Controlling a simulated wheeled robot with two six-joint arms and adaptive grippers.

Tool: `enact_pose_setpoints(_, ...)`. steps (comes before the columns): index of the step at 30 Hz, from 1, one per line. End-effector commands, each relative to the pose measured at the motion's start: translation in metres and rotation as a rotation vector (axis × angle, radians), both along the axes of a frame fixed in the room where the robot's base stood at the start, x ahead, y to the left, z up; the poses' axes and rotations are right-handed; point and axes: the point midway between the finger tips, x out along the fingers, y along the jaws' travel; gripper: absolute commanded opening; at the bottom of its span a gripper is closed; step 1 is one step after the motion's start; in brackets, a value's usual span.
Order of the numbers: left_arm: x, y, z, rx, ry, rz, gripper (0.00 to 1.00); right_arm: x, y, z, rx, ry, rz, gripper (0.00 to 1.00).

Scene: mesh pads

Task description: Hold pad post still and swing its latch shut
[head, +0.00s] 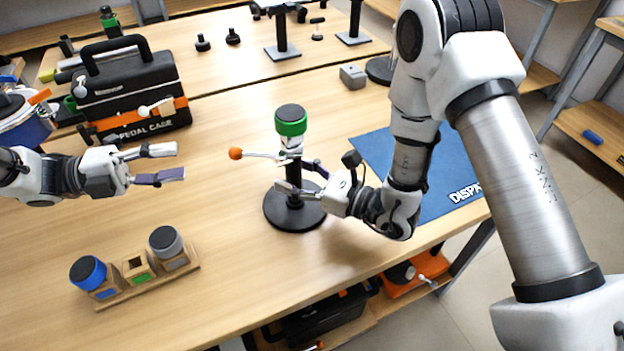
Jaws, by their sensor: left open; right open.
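The pad post (294,203) stands upright on a round black base on the table, with a green-banded, dark-topped pad (290,122) at its top. Its latch (236,153) is a thin lever with an orange ball end, sticking out to the left from below the pad. My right gripper (293,174) is open, with its fingers reaching to the post from the right, one on either side of it as far as I can tell. Contact with the post cannot be made out. My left gripper (180,162) is open and empty, left of the orange ball and apart from it.
A wooden rack (150,288) at the front left holds a blue pad (88,272) and a grey pad (166,241), with an empty green-marked slot between. A black pedal case (130,90) stands at the back left. A blue mat (455,165) lies right, partly behind my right arm.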

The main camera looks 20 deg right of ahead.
Motion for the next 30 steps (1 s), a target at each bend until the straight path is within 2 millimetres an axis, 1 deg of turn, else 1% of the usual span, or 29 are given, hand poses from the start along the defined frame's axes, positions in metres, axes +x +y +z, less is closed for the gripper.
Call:
enact_pose_setpoints(7, 0.0, -0.0001, 0.0, 0.0, 0.0, 0.0, 0.42, 0.0012, 0.0014, 0.0001, 0.001, 0.001, 0.0, 0.62)
enact_pose_setpoints(8, 0.0, -0.0001, 0.0, 0.0, 0.0, 0.0, 0.42, 0.0012, 0.0014, 0.0001, 0.001, 0.001, 0.0, 0.51)
enact_pose_setpoints(9, 0.0, -0.0001, 0.0001, 0.0, 0.0, 0.0, 0.42, 0.0012, 0.0014, 0.0001, 0.001, 0.001, 0.0, 0.37)
enact_pose_setpoints(11, 0.0, -0.0001, 0.0001, 0.0, 0.0, 0.0, 0.42, 0.0012, 0.0014, 0.0001, 0.001, 0.001, 0.0, 0.16)
enact_pose_setpoints(12, 0.0, -0.0001, 0.0, 0.0, 0.0, 0.0, 0.42, 0.0012, 0.0014, 0.0, 0.001, 0.001, 0.0, 0.02)
enact_pose_setpoints(13, 0.0, 0.0, 0.0, 0.0, 0.0, 0.0, 0.42, 0.0012, 0.0014, 0.0, 0.001, 0.001, 0.0, 0.0)
enact_pose_setpoints(15, 0.0, 0.0, 0.0, 0.0, 0.0, 0.0, 0.42, 0.0011, 0.0013, 0.0, 0.001, 0.001, 0.0, 0.0)
enact_pose_setpoints(16, 0.0, 0.0, 0.0, 0.0, 0.0, 0.0, 0.42, 0.0011, 0.0013, 0.0, 0.001, 0.001, 0.0, 0.21)
enact_pose_setpoints(18, 0.0, 0.0, 0.0, 0.0, 0.0, 0.0, 0.42, 0.0011, 0.0013, 0.0, 0.001, 0.001, 0.001, 0.0)
enact_pose_setpoints(30, 0.0, -0.0001, -0.0014, 0.0, 0.0, 0.0, 0.42, 0.0009, 0.0014, -0.0016, 0.0, 0.001, 0.001, 0.0)
